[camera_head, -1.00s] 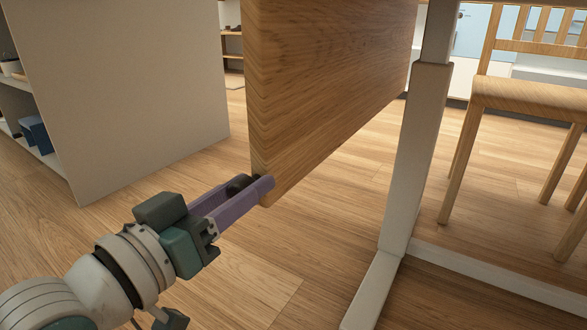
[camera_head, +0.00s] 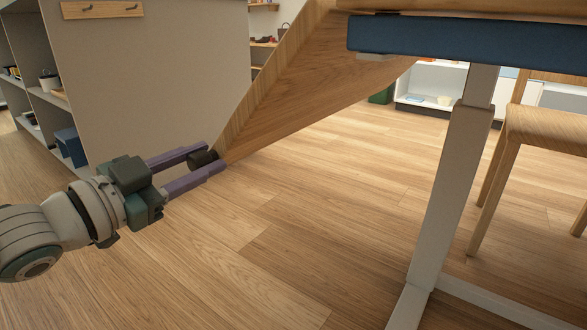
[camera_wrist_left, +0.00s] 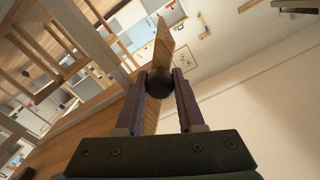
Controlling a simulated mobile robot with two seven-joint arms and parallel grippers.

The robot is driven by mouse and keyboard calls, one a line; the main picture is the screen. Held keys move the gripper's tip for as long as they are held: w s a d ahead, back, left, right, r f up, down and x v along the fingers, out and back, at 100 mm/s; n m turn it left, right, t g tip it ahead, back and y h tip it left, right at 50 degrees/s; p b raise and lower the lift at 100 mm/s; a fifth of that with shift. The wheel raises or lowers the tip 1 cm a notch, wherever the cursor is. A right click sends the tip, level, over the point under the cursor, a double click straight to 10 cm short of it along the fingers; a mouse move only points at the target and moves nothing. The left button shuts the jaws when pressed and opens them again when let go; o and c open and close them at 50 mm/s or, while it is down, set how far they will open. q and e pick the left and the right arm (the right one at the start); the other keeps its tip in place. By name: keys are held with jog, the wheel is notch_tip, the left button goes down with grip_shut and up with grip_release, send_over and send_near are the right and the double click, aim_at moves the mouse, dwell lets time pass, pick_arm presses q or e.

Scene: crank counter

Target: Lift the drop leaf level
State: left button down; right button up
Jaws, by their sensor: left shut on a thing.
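The wooden drop leaf (camera_head: 290,85) hangs from the table (camera_head: 450,5) in the head view, slanting down and out to the left from its upper edge. My left gripper (camera_head: 212,163) is at the leaf's low outer corner, shut on a dark rounded knob (camera_head: 201,158) there. In the left wrist view the dark knob (camera_wrist_left: 159,86) sits between the two purple fingers, with the leaf (camera_wrist_left: 163,47) edge-on behind it. My right gripper is not in view.
A pale table leg (camera_head: 455,190) stands right of the leaf, with a blue rail (camera_head: 470,45) under the tabletop. A wooden chair (camera_head: 545,135) is at the right. A shelf unit (camera_head: 150,85) stands at the left. The floor below the leaf is clear.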

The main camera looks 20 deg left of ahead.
pick_arm(q)
jog(key=w+a+r+m+p, duration=0.1)
jog(key=a+r+m+p, duration=0.2)
jog(key=r+p, duration=0.3)
jog(key=w+a+r+m+p, duration=0.1)
jog(key=a+r+m+p, duration=0.3)
jog(key=r, duration=1)
jog(key=shift+w+a+m+p, duration=0.15)
jog(key=shift+w+m+p, duration=0.2)
jog(key=shift+m+p, duration=1)
jog(key=c, duration=0.5)
grip_release()
jog(key=shift+c, duration=0.2)
jog(key=p+v, duration=0.4)
jog(key=v, duration=0.6)
